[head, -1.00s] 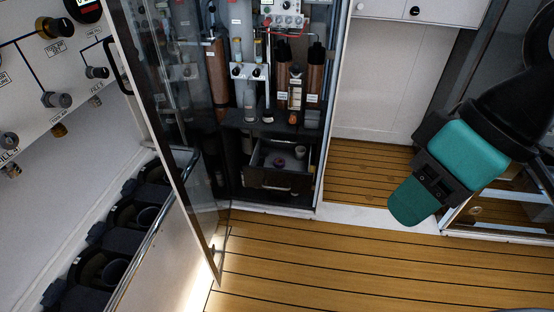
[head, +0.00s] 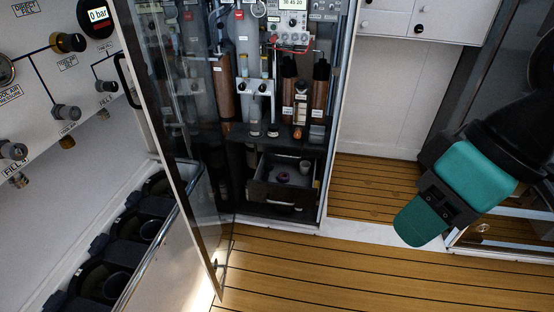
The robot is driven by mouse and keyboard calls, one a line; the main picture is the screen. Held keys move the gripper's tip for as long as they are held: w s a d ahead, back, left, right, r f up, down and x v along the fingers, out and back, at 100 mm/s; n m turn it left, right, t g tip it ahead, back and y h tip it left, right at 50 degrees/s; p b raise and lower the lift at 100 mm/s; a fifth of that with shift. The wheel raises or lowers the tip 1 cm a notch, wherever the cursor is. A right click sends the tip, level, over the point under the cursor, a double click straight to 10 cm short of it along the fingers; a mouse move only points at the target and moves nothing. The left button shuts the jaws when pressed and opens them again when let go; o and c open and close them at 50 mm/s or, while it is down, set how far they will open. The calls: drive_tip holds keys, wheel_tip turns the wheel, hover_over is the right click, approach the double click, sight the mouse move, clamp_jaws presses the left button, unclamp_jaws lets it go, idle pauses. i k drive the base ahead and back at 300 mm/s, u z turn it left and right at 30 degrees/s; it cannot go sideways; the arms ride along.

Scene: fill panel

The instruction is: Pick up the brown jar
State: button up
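A small brown jar (head: 297,133) appears to stand on the dark shelf inside the open cabinet, among other small containers. It is small in the picture and its details are hard to tell. Taller brown cylinders (head: 289,90) stand behind and above it. My gripper (head: 420,222), at the end of my teal and black arm, is at the right, well apart from the cabinet and the jar. Its fingers cannot be made out, and nothing shows held in it.
The cabinet's glass door (head: 185,170) stands open on the left. An open drawer (head: 285,195) below the shelf holds a pinkish ring-like thing and a pale cup (head: 305,166). A valve panel (head: 50,80) is at far left. The wooden floor (head: 330,270) in front is clear.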

sight(272, 132)
drive_tip(key=z, duration=0.5)
drive_tip(key=k, duration=1.2)
drive_tip(key=z, duration=0.6)
drive_tip(key=i, duration=2.85)
drive_tip(key=u, duration=1)
drive_tip(key=i, duration=0.9)
drive_tip(key=u, duration=1.65)
drive_tip(key=i, duration=0.65)
drive_tip(key=u, duration=0.5)
